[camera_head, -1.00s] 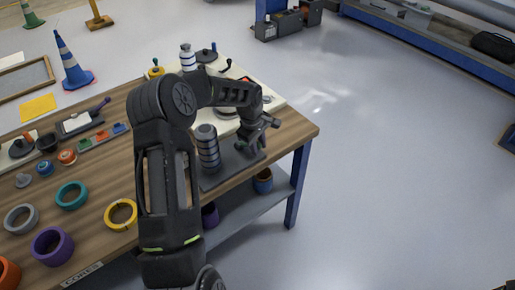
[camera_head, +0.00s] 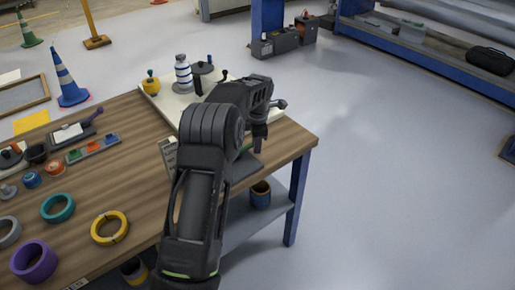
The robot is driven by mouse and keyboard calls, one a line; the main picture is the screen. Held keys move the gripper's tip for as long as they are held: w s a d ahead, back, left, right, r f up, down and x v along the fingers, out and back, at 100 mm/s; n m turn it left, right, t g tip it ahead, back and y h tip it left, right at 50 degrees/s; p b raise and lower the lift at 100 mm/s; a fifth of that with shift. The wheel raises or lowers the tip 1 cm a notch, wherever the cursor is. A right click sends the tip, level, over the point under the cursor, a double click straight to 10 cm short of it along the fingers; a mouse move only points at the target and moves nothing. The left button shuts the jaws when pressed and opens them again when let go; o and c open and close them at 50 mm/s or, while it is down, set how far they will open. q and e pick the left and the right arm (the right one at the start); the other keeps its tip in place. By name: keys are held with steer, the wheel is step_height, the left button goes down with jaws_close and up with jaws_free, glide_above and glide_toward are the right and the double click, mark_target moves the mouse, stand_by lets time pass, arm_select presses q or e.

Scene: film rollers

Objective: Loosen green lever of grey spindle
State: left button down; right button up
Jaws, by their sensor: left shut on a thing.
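My left arm reaches across the workbench and covers most of its right end. My left gripper (camera_head: 260,144) points down near the right edge of the bench, low over the base plate (camera_head: 243,168), which shows a greenish patch beside the arm. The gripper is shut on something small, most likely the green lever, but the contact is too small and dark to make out. The grey spindle is hidden behind my arm. My right gripper is out of view.
Behind the arm, a cream board (camera_head: 170,103) holds a white-and-blue banded roller (camera_head: 183,73), a yellow pot (camera_head: 151,84) and a dark disc with a knob (camera_head: 204,68). Coloured rings, including a yellow ring (camera_head: 110,228), lie at left. The floor at right is clear.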

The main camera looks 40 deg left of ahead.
arm_select(q)
steer(key=shift+w+a+n, duration=0.25)
steer(key=shift+a+n, duration=0.15)
steer(key=shift+n, duration=0.3)
steer(key=shift+w+a+n, duration=0.25)
steer(key=shift+a+n, duration=0.15)
steer(key=shift+n, duration=0.3)
steer(key=c, duration=1.1)
jaws_free()
steer(key=shift+c, duration=0.2)
steer(key=shift+r, duration=0.15)
steer(key=r, duration=0.5)
steer(key=s+d+r, duration=0.1)
steer(key=r, duration=0.1)
steer(key=shift+d+r+b, duration=0.1)
steer(key=shift+r+b, duration=0.1)
steer(key=shift+b, duration=0.15)
steer(key=shift+f, duration=0.1)
